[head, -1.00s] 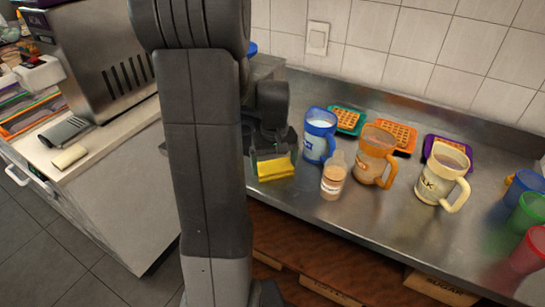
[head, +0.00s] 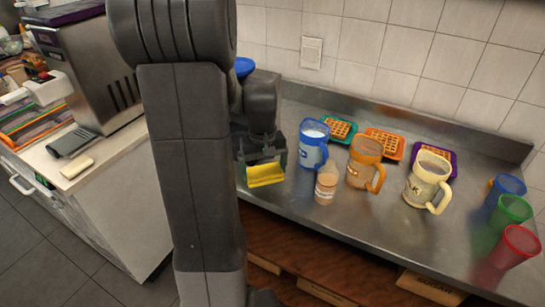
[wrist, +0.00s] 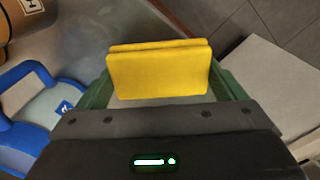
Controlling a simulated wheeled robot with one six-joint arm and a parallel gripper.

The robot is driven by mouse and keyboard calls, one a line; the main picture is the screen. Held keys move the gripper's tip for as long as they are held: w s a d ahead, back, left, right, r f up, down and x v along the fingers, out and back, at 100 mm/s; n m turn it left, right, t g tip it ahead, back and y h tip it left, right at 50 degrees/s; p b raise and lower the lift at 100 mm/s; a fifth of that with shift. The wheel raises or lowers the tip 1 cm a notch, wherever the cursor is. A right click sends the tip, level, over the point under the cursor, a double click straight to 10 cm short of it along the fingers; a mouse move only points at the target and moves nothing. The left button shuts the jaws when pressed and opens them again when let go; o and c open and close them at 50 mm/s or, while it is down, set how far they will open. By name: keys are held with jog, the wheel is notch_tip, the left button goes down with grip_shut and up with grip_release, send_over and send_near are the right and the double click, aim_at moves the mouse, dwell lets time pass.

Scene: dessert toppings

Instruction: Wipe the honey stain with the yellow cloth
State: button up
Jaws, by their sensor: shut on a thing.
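My gripper (head: 263,165) is shut on the folded yellow cloth (head: 265,175), near the front left edge of the metal counter. In the wrist view the yellow cloth (wrist: 158,72) spans the space between the green fingers of my gripper (wrist: 160,85). I cannot tell whether the cloth touches the counter. No honey stain can be made out in either view; my arm hides part of the counter's left end.
A blue pitcher (head: 313,145) stands just right of my gripper. Waffles on coloured plates lie behind. Coloured cups (head: 515,244) stand at the right end. The counter's front middle is clear.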

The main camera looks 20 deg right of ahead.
jog(key=shift+r+p, duration=0.95)
jog(key=shift+r, duration=0.6)
jog(key=shift+f, duration=0.1)
